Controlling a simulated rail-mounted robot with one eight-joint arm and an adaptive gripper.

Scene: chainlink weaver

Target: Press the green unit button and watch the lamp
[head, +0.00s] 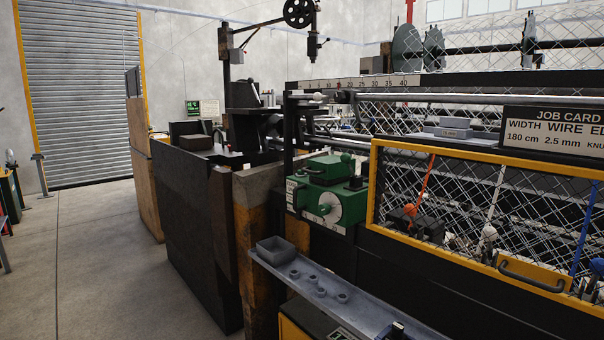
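The green unit (326,172) is a green metal box mounted on the front of the weaving machine, left of the yellow-framed mesh guard. A round pale dial (327,206) with a small knob is on its front. A small pale label plate (292,195) is on its left side. I cannot make out which part of it is the button. I cannot pick out a lamp or tell whether one is lit. My gripper is not in view.
A grey shelf (385,322) with a small grey tray (283,249) and several ring-shaped pieces juts out below the green unit. The yellow-framed mesh guard (375,185) covers the right. A job card board (553,128) hangs above it. Open floor (95,240) lies at left.

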